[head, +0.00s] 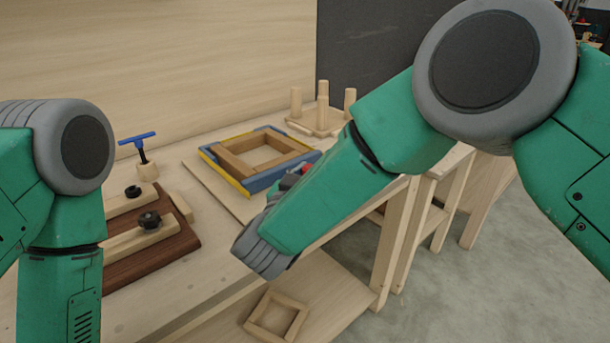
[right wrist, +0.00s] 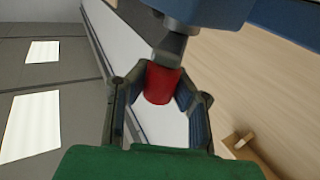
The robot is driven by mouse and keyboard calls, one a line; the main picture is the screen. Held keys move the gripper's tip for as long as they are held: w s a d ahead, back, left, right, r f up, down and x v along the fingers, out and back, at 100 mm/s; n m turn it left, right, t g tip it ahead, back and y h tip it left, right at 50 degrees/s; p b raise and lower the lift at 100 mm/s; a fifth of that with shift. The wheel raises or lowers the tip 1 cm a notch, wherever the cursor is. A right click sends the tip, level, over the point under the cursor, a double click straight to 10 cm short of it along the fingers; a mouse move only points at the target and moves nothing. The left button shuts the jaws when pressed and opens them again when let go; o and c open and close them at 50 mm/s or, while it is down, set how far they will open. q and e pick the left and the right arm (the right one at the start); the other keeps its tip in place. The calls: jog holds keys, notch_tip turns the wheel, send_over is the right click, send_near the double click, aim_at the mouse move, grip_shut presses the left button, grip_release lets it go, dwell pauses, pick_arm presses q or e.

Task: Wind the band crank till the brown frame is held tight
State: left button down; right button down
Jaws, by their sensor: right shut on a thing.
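The brown wooden frame (head: 236,164) lies flat on the bench in the head view, inside a blue and yellow clamp surround (head: 262,181). The band crank's red grip (right wrist: 162,84) shows in the right wrist view, at the end of a grey metal arm below a blue body. My right gripper (right wrist: 160,96) is shut on this red grip, a finger on each side. In the head view my right forearm hides most of the gripper and crank; a bit of red shows beside it. I cannot tell how tight the frame is held. My left gripper is out of view.
A dark brown board (head: 165,249) with wooden bars and black knobs lies at the left. A blue T-handle tool (head: 138,139) stands behind it. A wooden peg stand (head: 322,120) is at the back. A small wooden frame (head: 262,329) lies on the lower shelf.

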jog(key=shift+s+a+f+h, duration=0.15)
jog(key=shift+s+f+h, duration=0.15)
jog(key=shift+f, duration=0.1)
jog(key=c, duration=1.6)
grip_release()
jog(key=o, duration=0.3)
jog(key=shift+r, duration=0.15)
jog(key=shift+w+r+m, duration=0.15)
jog(key=shift+r+m, duration=0.15)
jog(key=shift+r, duration=0.05)
notch_tip(320, 180, up, 9)
jog(key=shift+r, duration=0.2)
jog(key=shift+c, duration=0.5)
